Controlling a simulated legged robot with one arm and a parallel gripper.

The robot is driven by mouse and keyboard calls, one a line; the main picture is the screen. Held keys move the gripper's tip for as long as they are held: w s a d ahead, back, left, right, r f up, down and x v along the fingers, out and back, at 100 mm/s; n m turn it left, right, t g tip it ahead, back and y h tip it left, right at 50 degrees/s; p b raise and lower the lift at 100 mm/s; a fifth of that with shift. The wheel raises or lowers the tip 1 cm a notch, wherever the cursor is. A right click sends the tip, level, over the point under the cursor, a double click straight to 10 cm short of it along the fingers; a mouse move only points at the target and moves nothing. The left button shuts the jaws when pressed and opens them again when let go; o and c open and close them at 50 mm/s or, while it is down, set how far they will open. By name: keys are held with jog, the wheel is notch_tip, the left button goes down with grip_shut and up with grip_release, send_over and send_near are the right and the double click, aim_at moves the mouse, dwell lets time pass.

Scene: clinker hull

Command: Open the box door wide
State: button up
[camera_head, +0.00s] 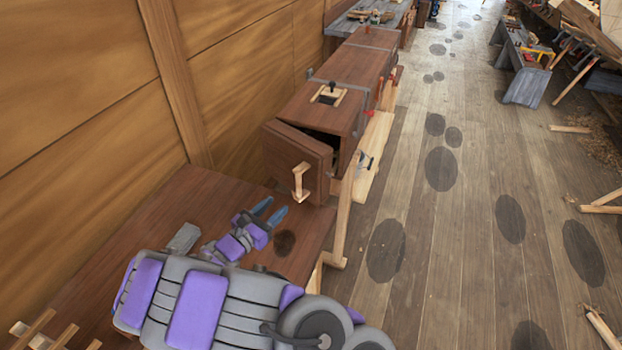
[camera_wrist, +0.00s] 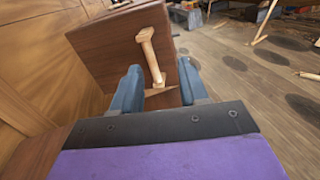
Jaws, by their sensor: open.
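The box door (camera_head: 297,160) is a brown wooden panel at the near end of a long wooden box (camera_head: 342,112). It stands partly open, with a dark gap along its top and right side. A pale wooden handle (camera_head: 300,181) is fixed upright on its outer face. My gripper (camera_head: 272,213) is open, just short of the door and below and left of the handle. In the wrist view the door (camera_wrist: 115,50) fills the upper middle, and the handle (camera_wrist: 150,55) rises beyond and between my two blue fingers. I cannot tell whether a finger touches it.
A brown wooden bench top (camera_head: 180,215) lies under my arm, with a plank wall (camera_head: 90,80) along the left. A pale wooden leg (camera_head: 342,225) stands below the box. Plank floor (camera_head: 440,240) to the right is mostly clear. A small workbench (camera_head: 525,75) stands farther back.

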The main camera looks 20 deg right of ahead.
aim_at(297, 179)
jog(key=shift+n+t+y, duration=0.5)
jog(key=shift+n+t, duration=0.1)
jog(key=shift+n, duration=0.3)
jog(key=f+x, duration=0.1)
jog(key=x, duration=0.3)
jog(key=w+a+b+x, duration=0.1)
jog(key=x, duration=0.4)
jog(key=f+b+x, duration=0.1)
jog(key=x, duration=0.4)
jog(key=shift+w+f, duration=0.3)
jog(key=shift+w, duration=0.05)
jog(key=shift+w+d+r, duration=0.1)
jog(key=shift+w+d, duration=0.4)
jog(key=shift+w, duration=0.05)
grip_shut()
